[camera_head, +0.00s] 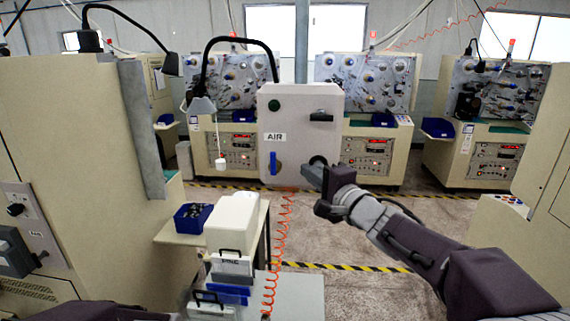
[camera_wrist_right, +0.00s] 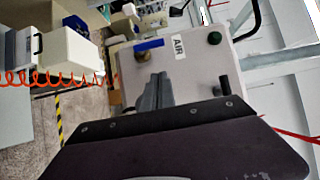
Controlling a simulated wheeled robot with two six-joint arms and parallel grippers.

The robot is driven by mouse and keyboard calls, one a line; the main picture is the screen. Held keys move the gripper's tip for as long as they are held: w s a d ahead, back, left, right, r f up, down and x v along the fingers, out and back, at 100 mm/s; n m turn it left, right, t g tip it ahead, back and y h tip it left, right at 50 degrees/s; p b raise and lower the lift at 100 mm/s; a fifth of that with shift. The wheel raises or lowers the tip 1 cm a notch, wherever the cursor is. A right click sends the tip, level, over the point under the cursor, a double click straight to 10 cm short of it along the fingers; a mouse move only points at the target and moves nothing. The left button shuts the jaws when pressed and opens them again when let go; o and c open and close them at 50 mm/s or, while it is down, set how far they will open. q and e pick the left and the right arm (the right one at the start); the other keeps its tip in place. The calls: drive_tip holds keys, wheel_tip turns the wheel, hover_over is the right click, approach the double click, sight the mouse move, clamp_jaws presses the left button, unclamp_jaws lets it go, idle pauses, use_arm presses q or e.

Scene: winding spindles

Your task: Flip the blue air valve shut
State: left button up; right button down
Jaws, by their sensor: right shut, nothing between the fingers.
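The blue air valve handle (camera_head: 273,163) stands upright on the lower left of a pale box (camera_head: 298,110), under the AIR label (camera_head: 275,137). In the right wrist view, which is turned sideways, the blue handle (camera_wrist_right: 149,44) shows beyond the fingertips. My right gripper (camera_head: 312,174) is shut and empty. It is in front of the box's lower right part, to the right of the blue handle and apart from it. In the wrist view its closed fingers (camera_wrist_right: 157,90) point at the box. A dark round part (camera_head: 318,161) of the box is partly hidden behind the gripper. My left gripper is not in view.
The box also bears a green button (camera_head: 274,104) and a black handle (camera_head: 321,116). An orange coiled hose (camera_head: 279,240) hangs below it. A white case (camera_head: 232,220) and blue bin (camera_head: 193,217) stand at the lower left. Winding machines line the back.

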sight(274, 162)
drive_tip(key=w+a, duration=0.5)
drive_tip(key=shift+w+a, duration=0.15)
drive_tip(key=shift+a, duration=0.25)
drive_tip(key=shift+w, duration=0.1)
